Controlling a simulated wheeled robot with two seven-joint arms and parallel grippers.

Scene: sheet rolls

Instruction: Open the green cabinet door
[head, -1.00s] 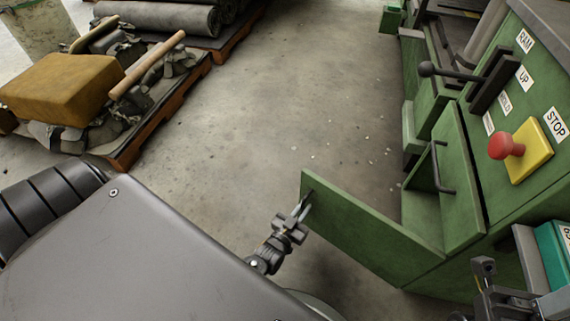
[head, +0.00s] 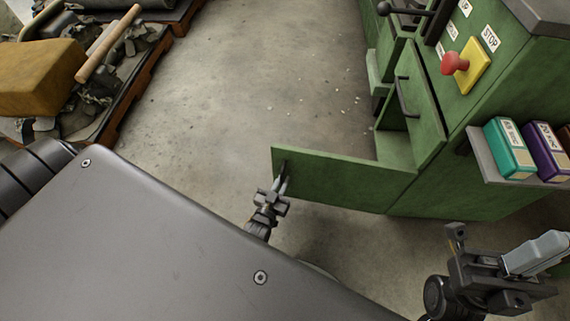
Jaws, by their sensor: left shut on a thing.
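The green cabinet door (head: 340,179) stands swung out from the green cabinet (head: 455,165), its hinge side at the cabinet and its free edge to the left. My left gripper (head: 281,178) is shut at the door, near the free edge; the exact part it grips is too small to make out. My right gripper (head: 485,268) is at the lower right, apart from the door. A light grey piece (head: 535,253) shows at it, and I cannot tell whether its jaws hold it.
The cabinet carries a red button on a yellow plate (head: 468,65), a black lever and a dark handle (head: 404,98). A side shelf (head: 483,158) holds teal and purple boxes. A loaded pallet (head: 125,100) is at upper left.

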